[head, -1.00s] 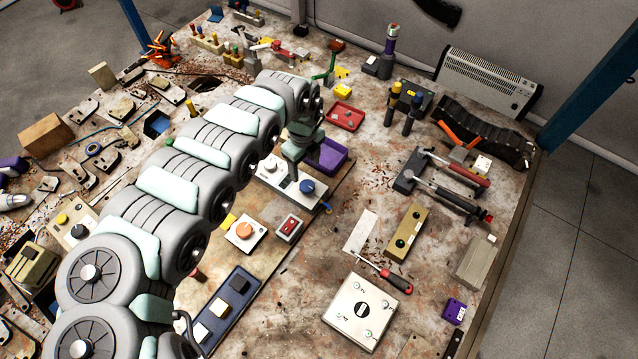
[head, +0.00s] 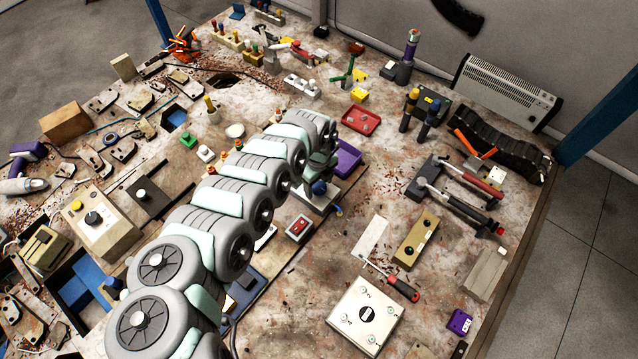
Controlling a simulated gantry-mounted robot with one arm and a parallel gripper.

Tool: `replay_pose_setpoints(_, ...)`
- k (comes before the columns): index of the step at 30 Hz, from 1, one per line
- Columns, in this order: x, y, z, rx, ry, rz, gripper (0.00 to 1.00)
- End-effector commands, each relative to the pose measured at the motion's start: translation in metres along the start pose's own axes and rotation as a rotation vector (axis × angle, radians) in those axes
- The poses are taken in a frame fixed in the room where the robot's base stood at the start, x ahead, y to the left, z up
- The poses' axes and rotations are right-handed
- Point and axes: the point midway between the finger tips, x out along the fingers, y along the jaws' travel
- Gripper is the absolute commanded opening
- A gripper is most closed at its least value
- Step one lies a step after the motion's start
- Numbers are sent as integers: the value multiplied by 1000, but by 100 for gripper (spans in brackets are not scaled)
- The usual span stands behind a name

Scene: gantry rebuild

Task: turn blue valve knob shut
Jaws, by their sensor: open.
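The blue valve knob (head: 319,187) sits on a pale panel (head: 330,203) near the middle of the head view, beside the purple tray. My gripper (head: 319,181) is at the end of the grey arm, pointing down, with its fingers right at the knob. It is open. Its wrist hides the upper part of the knob and much of the panel. I cannot tell whether the fingers touch the knob or straddle it.
A purple tray (head: 348,160) stands just behind the panel, and a red switch box (head: 299,228) just in front. A red tray (head: 361,120) is farther back. A screwdriver (head: 400,287) and a white square plate (head: 366,314) lie to the front right.

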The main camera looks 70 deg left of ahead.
Motion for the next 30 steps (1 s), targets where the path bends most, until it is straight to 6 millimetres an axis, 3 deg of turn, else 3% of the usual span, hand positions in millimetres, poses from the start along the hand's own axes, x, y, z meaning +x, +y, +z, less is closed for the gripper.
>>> replay_pose_setpoints(4, 0, 0, 0, 0, 0, 0, 63)
replay_pose_setpoints(26, 0, 0, 0, 0, 1, 0, 4)
replay_pose_setpoints(30, -1, 0, 0, -3, 1, 0, 3)
